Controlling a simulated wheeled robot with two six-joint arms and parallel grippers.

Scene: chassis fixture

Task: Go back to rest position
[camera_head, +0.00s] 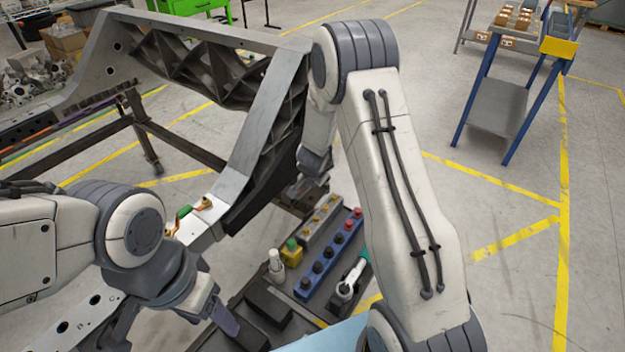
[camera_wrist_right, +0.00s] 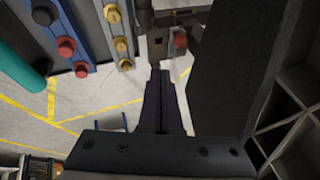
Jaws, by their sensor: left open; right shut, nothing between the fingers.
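My left gripper (camera_head: 224,320) is low in the head view, over the dark tray (camera_head: 205,342) at the workstation. It points down and right, and only part of its fingers shows. It is open, with nothing seen in it. My right arm reaches up through the middle and bends down at the elbow. My right gripper (camera_head: 300,190) is beside the metal chassis frame (camera_head: 262,125), partly hidden by the arm. In the right wrist view its fingers (camera_wrist_right: 160,72) are closed together with nothing between them.
A blue-legged cart (camera_head: 500,105) stands back right. Floor right is clear.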

